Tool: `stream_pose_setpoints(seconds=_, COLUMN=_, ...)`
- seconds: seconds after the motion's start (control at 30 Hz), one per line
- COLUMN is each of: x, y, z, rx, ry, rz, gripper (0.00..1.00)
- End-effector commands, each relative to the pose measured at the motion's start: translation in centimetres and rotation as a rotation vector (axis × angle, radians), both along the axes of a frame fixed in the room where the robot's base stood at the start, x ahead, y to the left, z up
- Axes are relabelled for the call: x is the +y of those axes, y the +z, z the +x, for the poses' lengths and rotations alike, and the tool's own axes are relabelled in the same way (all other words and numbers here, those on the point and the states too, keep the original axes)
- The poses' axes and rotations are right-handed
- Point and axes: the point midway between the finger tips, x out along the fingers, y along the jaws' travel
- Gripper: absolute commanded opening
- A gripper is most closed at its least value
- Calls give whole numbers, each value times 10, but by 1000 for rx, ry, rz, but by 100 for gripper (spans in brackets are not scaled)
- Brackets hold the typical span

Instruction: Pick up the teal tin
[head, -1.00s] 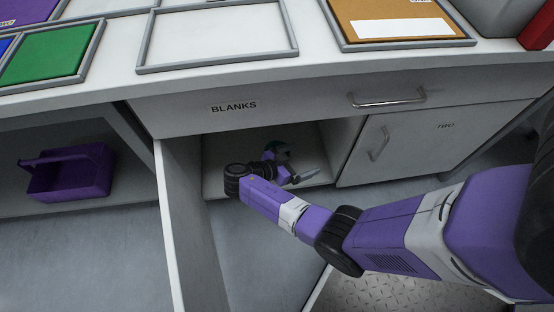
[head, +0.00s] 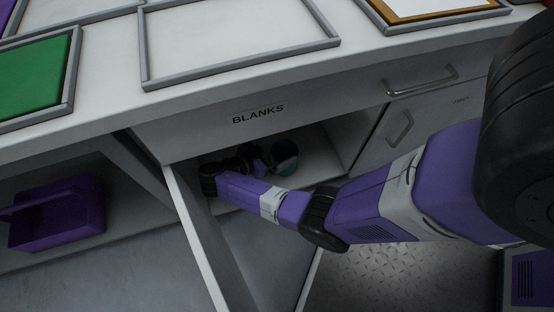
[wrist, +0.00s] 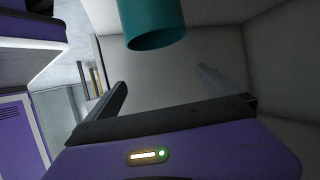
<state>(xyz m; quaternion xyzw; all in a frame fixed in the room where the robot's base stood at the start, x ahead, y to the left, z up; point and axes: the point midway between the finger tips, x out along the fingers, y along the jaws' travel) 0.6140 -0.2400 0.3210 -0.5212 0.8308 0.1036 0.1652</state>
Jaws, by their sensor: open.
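The teal tin (head: 285,157) stands inside the open compartment below the BLANKS drawer, in shadow. In the wrist view the teal tin (wrist: 152,22) is at the top, cut off by the frame edge, ahead of the fingers. My gripper (wrist: 162,85) is open with nothing between its fingers, and the tin is apart from it. In the head view my arm reaches into the compartment and my gripper is dark and partly hidden beside the tin's left.
The open cabinet door (head: 212,240) stands left of my arm. The compartment walls and the BLANKS drawer (head: 258,115) above enclose my gripper. A purple tote (head: 58,213) sits on the shelf at left. Framed trays (head: 150,50) lie on the counter.

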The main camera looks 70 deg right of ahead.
Motion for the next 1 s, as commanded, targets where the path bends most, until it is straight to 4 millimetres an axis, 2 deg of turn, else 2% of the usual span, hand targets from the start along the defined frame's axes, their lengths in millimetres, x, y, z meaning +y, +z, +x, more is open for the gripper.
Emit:
stream_pose_setpoints(seconds=0.03, x=0, y=-11, z=0, rx=0, ry=0, rz=0, gripper=100)
stream_pose_setpoints(seconds=0.3, x=0, y=-41, z=0, rx=0, ry=0, rz=0, gripper=100)
stream_pose_setpoints(seconds=0.57, x=-1, y=-58, z=0, rx=0, ry=0, rz=0, gripper=100)
stream_pose_setpoints(seconds=1.0, x=-36, y=-76, z=-20, rx=1, ry=-4, rz=0, gripper=100)
